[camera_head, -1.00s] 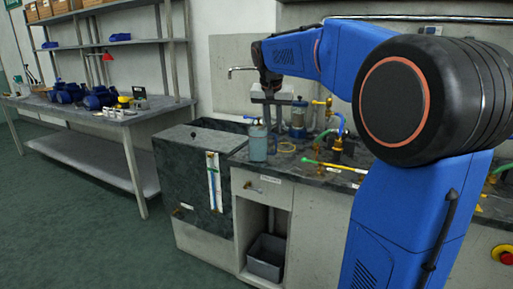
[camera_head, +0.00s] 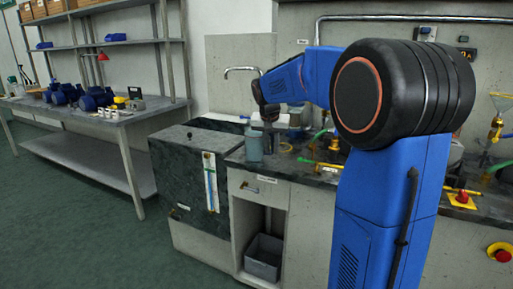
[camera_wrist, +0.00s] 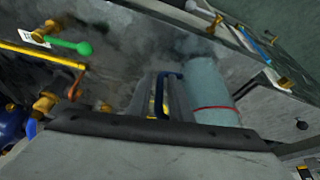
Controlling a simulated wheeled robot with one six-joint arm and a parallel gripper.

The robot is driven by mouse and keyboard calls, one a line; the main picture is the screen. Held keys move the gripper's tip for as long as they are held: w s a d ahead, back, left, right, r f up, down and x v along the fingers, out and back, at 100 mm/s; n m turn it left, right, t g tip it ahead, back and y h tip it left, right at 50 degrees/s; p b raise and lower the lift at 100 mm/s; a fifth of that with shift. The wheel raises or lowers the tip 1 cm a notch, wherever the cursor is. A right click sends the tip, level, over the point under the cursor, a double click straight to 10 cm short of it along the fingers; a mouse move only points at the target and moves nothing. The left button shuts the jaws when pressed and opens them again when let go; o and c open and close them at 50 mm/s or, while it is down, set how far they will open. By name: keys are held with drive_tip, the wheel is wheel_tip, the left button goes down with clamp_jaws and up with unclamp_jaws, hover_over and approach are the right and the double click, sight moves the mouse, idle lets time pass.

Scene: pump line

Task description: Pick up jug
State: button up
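The jug (camera_head: 253,145) is a pale teal-grey cylinder standing upright on the left end of the dark bench top. In the wrist view the jug (camera_wrist: 209,88) shows a red line around its side and a blue handle (camera_wrist: 160,95) facing my gripper. My gripper (camera_wrist: 161,92) reaches toward the handle with its two grey fingers apart. The handle shows in the gap between them; whether either finger touches it I cannot tell. In the head view my gripper (camera_head: 270,128) is low beside the jug's right side, partly hidden behind it.
The bench (camera_head: 265,174) carries brass valves, a green-handled lever (camera_wrist: 70,45) and yellow pipes right of the jug. A faucet (camera_head: 240,70) rises behind. A dark tank (camera_head: 190,165) with a level gauge stands left. The floor at left is clear.

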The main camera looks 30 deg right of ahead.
drive_tip(key=shift+w+f, duration=0.1)
drive_tip(key=shift+f, duration=0.15)
clamp_jaws()
drive_tip(key=shift+r, duration=0.1)
idle(1.2)
